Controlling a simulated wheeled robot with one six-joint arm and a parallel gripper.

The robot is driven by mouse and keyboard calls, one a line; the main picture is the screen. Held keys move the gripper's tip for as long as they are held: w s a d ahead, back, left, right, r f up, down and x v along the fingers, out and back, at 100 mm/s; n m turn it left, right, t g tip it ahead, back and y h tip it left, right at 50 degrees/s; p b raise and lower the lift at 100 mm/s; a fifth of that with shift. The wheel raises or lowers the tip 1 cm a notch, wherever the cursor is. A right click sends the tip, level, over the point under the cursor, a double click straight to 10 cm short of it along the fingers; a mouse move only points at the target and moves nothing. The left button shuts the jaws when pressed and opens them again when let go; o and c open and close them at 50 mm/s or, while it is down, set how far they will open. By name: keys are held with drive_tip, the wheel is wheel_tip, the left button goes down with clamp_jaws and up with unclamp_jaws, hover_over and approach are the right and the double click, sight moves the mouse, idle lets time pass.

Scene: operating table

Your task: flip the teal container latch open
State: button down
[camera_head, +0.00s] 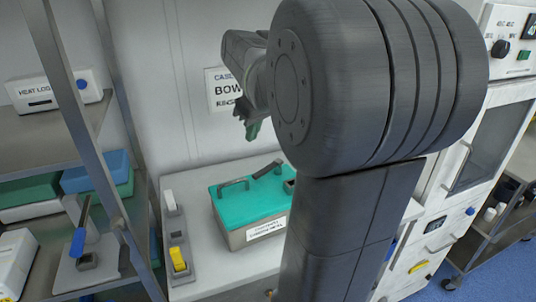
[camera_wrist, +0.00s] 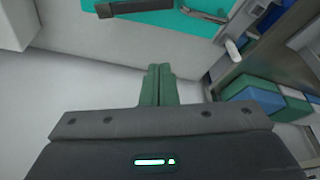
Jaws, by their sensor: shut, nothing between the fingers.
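The teal container (camera_head: 222,203) stands on a pale bench, with a teal lid, a grey lower body and a white label on its front. A dark handle-like bar (camera_head: 233,183) and a second dark lever-like bar (camera_head: 267,168) sit on the lid. I cannot tell for sure which part is the latch. My arm hides the container's right end. In the wrist view the teal lid (camera_wrist: 160,18) shows at the top edge, with a dark bar (camera_wrist: 120,8) on it. My gripper (camera_head: 252,130) is above and behind the container, apart from it. Its green fingers (camera_wrist: 158,82) are together and empty.
A grey strip with a white switch and a yellow switch (camera_head: 178,259) lies left of the container. A metal shelf rack (camera_head: 75,80) with boxes stands at the left. A white cabinet (camera_head: 475,150) stands at the right. A wall sign (camera_head: 224,90) hangs behind my gripper.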

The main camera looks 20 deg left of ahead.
drive_tip(key=shift+s, duration=0.15)
drive_tip(key=x, duration=1)
drive_tip(key=d, duration=0.1)
drive_tip(key=s+d, duration=0.1)
drive_tip(key=d, duration=0.1)
drive_tip(key=shift+s+r+p, duration=0.15)
drive_tip(key=shift+s+p, duration=0.1)
drive_tip(key=shift+p, duration=0.15)
drive_tip(key=shift+s+d, duration=0.1)
drive_tip(key=shift+d, duration=0.1)
